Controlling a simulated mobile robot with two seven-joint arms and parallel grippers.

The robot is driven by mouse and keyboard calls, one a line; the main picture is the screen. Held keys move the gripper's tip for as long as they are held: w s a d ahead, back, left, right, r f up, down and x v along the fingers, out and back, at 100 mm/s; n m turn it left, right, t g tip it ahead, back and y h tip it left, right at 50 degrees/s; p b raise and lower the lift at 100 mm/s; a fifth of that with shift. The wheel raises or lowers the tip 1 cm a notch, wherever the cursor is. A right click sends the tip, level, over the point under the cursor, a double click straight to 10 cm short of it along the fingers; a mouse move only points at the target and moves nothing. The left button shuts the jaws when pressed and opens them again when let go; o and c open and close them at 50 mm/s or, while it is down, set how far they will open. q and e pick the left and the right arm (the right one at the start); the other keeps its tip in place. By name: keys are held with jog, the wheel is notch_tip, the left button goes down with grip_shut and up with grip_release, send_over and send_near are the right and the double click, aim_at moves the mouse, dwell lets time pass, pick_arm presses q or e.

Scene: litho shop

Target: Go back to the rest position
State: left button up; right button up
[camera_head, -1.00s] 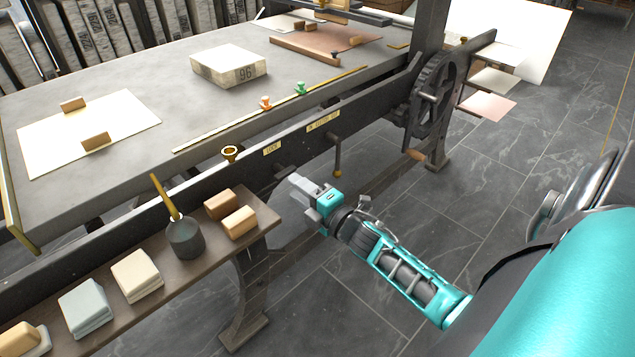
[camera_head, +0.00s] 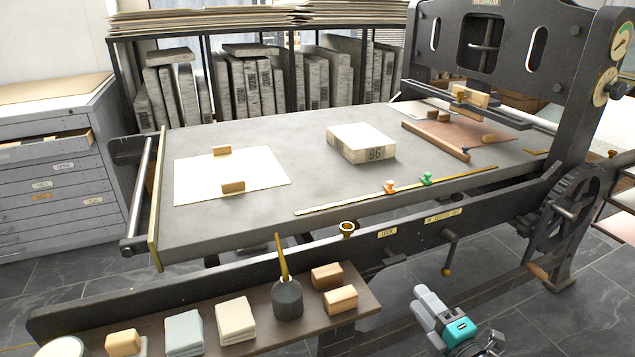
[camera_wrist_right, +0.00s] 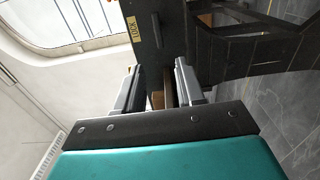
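My right gripper (camera_head: 428,306) is at the lower right of the head view, in front of the press and to the right of the small shelf. In the right wrist view its two fingers (camera_wrist_right: 158,88) stand apart, with the dark press frame and a brown strip seen beyond the gap. I see nothing held between them. My left gripper is in neither current view.
The press bed (camera_head: 300,200) carries a stone block (camera_head: 361,142) marked 96 and a paper sheet (camera_head: 205,185). The shelf (camera_head: 255,325) holds wood blocks, pads and a brush pot (camera_head: 287,298). A drawer cabinet (camera_head: 60,170) stands left. Floor shows at lower right.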

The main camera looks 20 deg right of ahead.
jog(key=s+a+f+m+g+y, duration=0.1)
jog(key=s+a+m+g, duration=0.1)
jog(key=s+a+m, duration=0.35)
jog(key=s+a+f+m+g, duration=0.1)
jog(key=s+a+m+g, duration=0.15)
jog(key=a+m, duration=0.45)
jog(key=s+a+f+m+g+y, duration=0.1)
jog(key=s+a+f+m+g, duration=0.2)
jog(key=a, duration=0.5)
pick_arm(q)
jog(key=s+a+r+p, duration=0.1)
jog(key=a+r+p, duration=0.2)
jog(key=r+p, duration=0.8)
jog(key=p, duration=0.5)
jog(key=shift+s+r+y, duration=0.2)
jog(key=shift+r+y, duration=0.2)
pick_arm(e)
jog(key=s+d+r+h, duration=0.1)
jog(key=d+r, duration=0.2)
jog(key=r, duration=0.9)
jog(key=shift+s+d+r+m, duration=0.25)
jog(key=shift+d+r+m, duration=0.1)
jog(key=shift+r+m, duration=0.1)
pick_arm(q)
jog(key=shift+f, duration=0.1)
pick_arm(e)
jog(key=shift+f, duration=0.1)
pick_arm(q)
jog(key=shift+s+d, duration=0.1)
